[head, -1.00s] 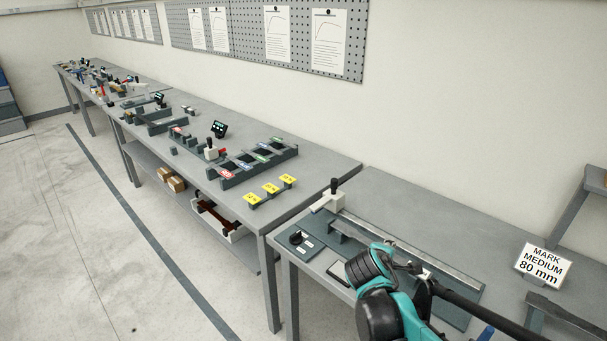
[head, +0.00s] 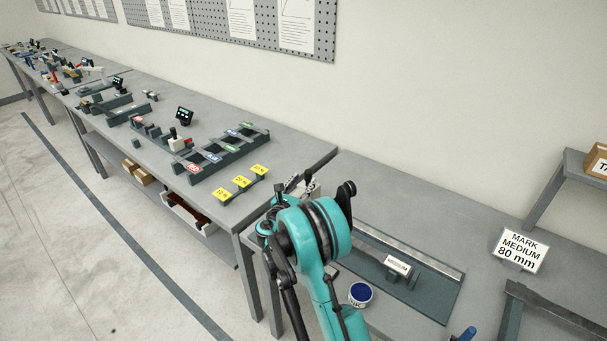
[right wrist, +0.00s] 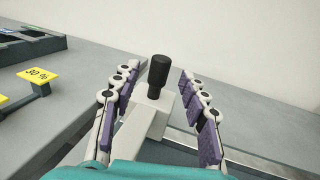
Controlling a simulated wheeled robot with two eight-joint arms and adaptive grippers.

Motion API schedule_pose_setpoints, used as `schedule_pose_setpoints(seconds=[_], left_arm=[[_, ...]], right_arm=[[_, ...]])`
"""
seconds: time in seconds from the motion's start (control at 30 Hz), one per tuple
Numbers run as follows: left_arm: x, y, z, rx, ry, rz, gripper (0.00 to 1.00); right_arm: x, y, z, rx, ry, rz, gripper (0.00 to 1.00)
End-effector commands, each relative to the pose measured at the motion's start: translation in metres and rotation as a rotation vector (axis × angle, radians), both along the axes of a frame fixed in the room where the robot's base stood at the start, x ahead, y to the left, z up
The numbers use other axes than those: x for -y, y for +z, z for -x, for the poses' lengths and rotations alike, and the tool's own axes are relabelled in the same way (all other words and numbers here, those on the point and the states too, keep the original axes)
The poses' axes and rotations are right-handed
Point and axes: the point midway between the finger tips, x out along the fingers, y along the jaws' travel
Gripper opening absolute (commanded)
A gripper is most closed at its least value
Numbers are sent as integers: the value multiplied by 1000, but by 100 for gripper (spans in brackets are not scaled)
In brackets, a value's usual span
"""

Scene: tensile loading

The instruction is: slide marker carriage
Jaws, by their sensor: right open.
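The marker carriage is a pale block (right wrist: 157,115) with an upright black knob (right wrist: 158,72), at the far left end of a long metal rail (head: 418,258). My right gripper (right wrist: 159,76) is open in the right wrist view, its two purple-padded fingers on either side of the knob, with a gap to each. In the head view my teal right arm hides most of the carriage, and only a small pale part shows by the right gripper (head: 303,186). A sign (head: 520,250) reads "MARK MEDIUM 80 mm". My left gripper is out of view.
A small "MEDIUM" label plate (head: 397,265) stands on the rail's dark base (head: 430,295). A blue-topped cup (head: 360,294) is in front of it. Yellow tags (head: 240,181) and a dark rack (head: 225,157) stand on the neighbouring bench.

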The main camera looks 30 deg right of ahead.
Motion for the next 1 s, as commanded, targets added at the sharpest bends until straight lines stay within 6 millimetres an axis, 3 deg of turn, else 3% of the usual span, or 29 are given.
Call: schedule_pose_setpoints(seconds=[0.3,0.63,0.67,0.8,0.83,1.0], left_arm=[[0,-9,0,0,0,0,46],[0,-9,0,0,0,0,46],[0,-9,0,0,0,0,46],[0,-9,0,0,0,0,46],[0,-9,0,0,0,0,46],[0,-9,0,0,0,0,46]], right_arm=[[36,-1,-27,2,-1,-3,44],[40,0,-31,2,0,-4,44],[40,0,-31,2,0,-4,41],[40,0,-31,2,0,-4,4],[40,0,-31,2,0,-4,0],[40,0,-31,2,0,-4,0]])
